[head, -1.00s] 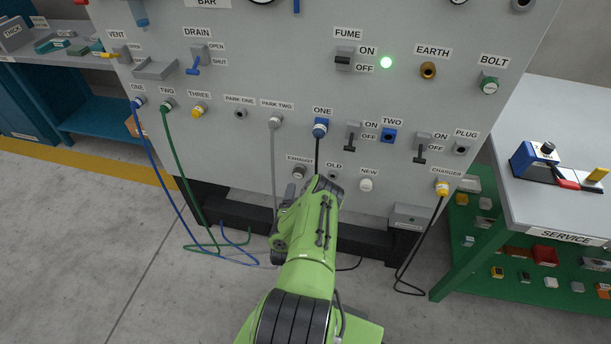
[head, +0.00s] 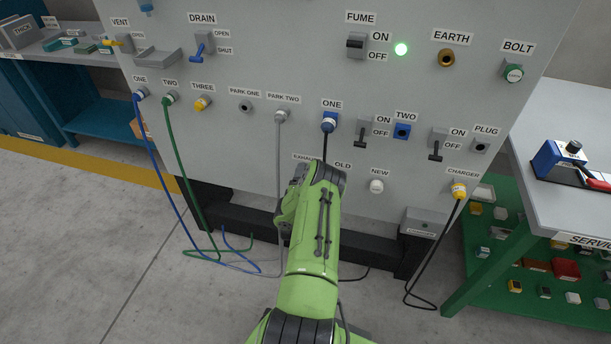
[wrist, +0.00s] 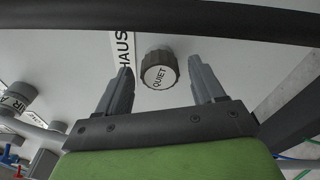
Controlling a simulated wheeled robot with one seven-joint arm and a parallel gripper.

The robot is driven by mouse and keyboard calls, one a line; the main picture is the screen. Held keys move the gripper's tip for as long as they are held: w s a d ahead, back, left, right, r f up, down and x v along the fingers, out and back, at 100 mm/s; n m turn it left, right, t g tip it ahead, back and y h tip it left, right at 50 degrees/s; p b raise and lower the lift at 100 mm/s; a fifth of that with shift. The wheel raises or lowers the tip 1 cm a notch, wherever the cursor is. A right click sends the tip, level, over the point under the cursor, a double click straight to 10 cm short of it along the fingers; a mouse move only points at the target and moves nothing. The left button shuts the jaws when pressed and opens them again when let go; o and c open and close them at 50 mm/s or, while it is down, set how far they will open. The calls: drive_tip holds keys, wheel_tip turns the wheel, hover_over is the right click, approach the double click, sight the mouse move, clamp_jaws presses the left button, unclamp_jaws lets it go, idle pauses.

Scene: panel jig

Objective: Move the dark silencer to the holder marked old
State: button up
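The dark silencer (wrist: 158,70) has a ribbed rim and a pale end marked QUIET. It sits on the panel beside the EXHAUST label in the wrist view. My gripper (wrist: 160,82) is open, with one finger on each side of the silencer; I see gaps between it and both fingers. In the head view my arm hides the silencer and my gripper. The OLD label (head: 342,165) shows just above my arm, and the holder under it is hidden. The pale piece at NEW (head: 376,187) is in view to the right.
A black cable hangs from blue socket ONE (head: 329,122), close above my arm. A grey hose hangs from PARK TWO (head: 281,116) to the left. The yellow CHARGER plug (head: 458,190) and its cable are at right. A dark bar crosses the wrist view's top.

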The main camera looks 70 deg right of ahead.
clamp_jaws()
drive_tip(key=shift+n+p, duration=1.4)
drive_tip(key=shift+p, duration=0.3)
drive_tip(key=shift+n+g+p, duration=0.3)
drive_tip(key=shift+n+p, duration=0.55)
drive_tip(key=shift+n, duration=0.05)
drive_tip(key=shift+n+y+p, duration=0.3)
drive_tip(key=shift+n+p, duration=0.05)
drive_tip(key=shift+n, duration=0.15)
